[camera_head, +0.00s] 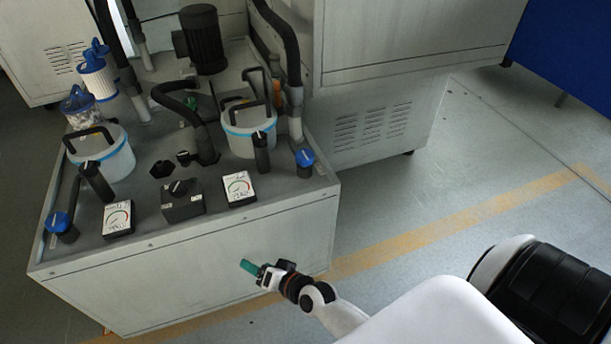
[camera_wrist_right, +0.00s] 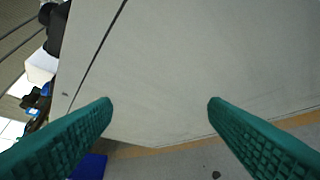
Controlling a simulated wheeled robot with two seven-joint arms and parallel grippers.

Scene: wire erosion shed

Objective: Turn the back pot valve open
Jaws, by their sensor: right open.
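Two white pots with blue bands and black clamp handles stand on the grey cabinet top: one at the left (camera_head: 103,160), one farther back at the right (camera_head: 250,140). A blue valve knob (camera_head: 305,157) with a white mark sits on the right corner beside the right pot. Another blue knob (camera_head: 57,221) sits at the front left corner. I cannot tell their turned state. My right gripper (camera_head: 250,267) is in front of the cabinet's front panel, below the top and away from both knobs. In the right wrist view its green fingers (camera_wrist_right: 160,103) are wide apart and empty.
The cabinet (camera_head: 190,270) also carries two gauges (camera_head: 118,218) (camera_head: 239,188), a black switch box (camera_head: 183,204), black hoses and a motor (camera_head: 203,40). A taller grey machine (camera_head: 400,45) stands behind right. The floor (camera_head: 450,180) to the right is clear.

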